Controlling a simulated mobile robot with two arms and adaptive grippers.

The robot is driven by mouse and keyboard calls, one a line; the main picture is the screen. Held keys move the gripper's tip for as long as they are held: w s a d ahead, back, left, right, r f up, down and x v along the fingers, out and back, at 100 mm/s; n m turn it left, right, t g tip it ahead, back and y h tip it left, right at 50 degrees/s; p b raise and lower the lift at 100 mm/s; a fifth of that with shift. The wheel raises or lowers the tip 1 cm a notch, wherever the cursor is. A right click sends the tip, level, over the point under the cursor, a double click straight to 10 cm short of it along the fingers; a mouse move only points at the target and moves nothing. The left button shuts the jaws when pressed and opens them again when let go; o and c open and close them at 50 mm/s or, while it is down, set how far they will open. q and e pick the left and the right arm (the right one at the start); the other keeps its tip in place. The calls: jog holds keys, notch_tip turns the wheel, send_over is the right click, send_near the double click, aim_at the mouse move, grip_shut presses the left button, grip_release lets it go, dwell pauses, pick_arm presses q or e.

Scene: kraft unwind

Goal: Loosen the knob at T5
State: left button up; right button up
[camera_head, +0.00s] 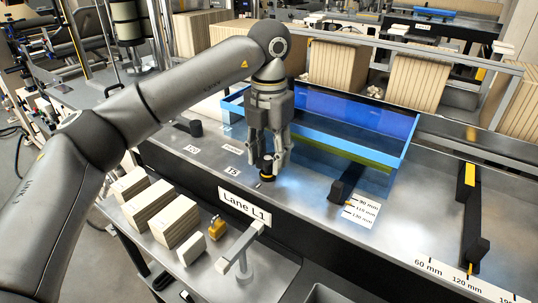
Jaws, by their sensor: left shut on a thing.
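My left gripper (270,165) comes down from above at the end of my left arm, over the metal deck of Lane L1. Its fingers are shut around a dark knob (268,167) with a yellowish band. The knob stands on the deck just right of the label T5 (233,170). The fingers cover part of the knob's sides. I cannot see from this frame how far the knob is turned. My right gripper is not in view.
A blue-framed tray (315,133) lies behind the gripper. A black guide (347,182) with a mm scale (362,210) stands to the right. A shelf in front holds stacked tan blocks (160,208), a yellow item (217,228) and a grey T-shaped post (243,250). The Lane L1 sign (244,207) is on the deck's front edge.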

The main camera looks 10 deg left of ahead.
aim_at(270, 156)
pick_arm(q)
jog(key=shift+f+n, duration=0.3)
jog(key=shift+n, duration=0.2)
jog(key=o, duration=1.1)
jog(key=shift+w, duration=0.15)
jog(key=shift+c, duration=0.2)
jog(key=shift+r, duration=0.15)
jog(key=shift+r, duration=0.15)
notch_tip(270, 156, up, 12)
